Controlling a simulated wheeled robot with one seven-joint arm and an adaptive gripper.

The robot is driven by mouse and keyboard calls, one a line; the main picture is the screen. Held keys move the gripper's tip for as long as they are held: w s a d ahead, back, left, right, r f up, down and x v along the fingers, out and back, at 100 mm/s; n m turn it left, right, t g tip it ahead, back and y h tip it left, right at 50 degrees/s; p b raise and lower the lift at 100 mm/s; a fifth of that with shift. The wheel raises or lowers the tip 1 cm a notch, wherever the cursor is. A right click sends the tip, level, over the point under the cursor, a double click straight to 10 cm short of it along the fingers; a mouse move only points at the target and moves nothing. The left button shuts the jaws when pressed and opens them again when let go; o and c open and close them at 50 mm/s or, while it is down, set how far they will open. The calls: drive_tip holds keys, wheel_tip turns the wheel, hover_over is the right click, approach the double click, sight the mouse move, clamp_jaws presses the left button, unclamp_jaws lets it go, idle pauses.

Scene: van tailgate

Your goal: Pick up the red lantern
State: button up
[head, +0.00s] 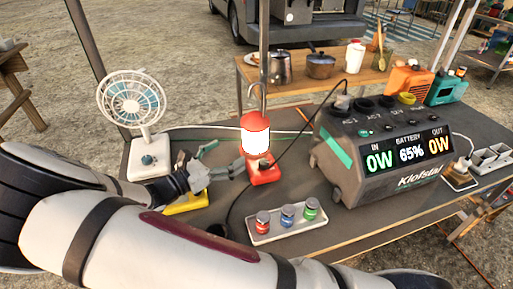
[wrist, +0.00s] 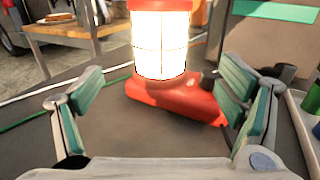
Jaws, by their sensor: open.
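The red lantern (head: 256,138) stands upright on the dark table, with a glowing white middle, a red cap, a red base and a hook on top. In the wrist view the lantern (wrist: 160,45) is straight ahead, its upper part cut off by the frame. My gripper (head: 213,160) is in front of the lantern, to its left in the head view. In the wrist view my gripper (wrist: 160,98) is open, with its green-padded fingers spread wide. The lantern's base lies beyond and between the fingers, partly behind the right one. Nothing is held.
A white fan (head: 136,105) stands left of the lantern. A power station (head: 385,150) is close on the right, with a dark cable arching near the lantern. A tray with small jars (head: 288,235) lies in front. A yellow object (head: 187,203) is partly hidden under my arm.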

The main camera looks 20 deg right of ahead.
sight(255, 115)
drive_tip(key=x, duration=1.1)
drive_tip(key=shift+r+b, duration=0.1)
drive_tip(key=shift+b, duration=0.3)
drive_tip(key=c, duration=2)
wheel_tip(255, 115, up, 10)
drive_tip(key=shift+s+f+p, duration=0.1)
drive_tip(key=shift+f+p, duration=0.05)
drive_tip(key=shift+p, duration=0.9)
drive_tip(key=shift+s+r+p, duration=0.25)
drive_tip(key=shift+p, duration=0.15)
drive_tip(key=shift+s+d+n+t+y+p, duration=0.1)
drive_tip(key=shift+s+n+t+y+p, duration=1.1)
drive_tip(key=shift+s+p, duration=0.55)
drive_tip(key=shift+s+d+n+t+y+p, duration=0.1)
drive_tip(key=shift+s+n+t+y+p, duration=0.95)
drive_tip(key=shift+s+t+y+p, duration=0.65)
drive_tip(key=shift+s+d+n+t+y+p, duration=0.1)
drive_tip(key=shift+s+n+t+y+p, duration=0.8)
drive_tip(key=shift+s+p, duration=0.9)
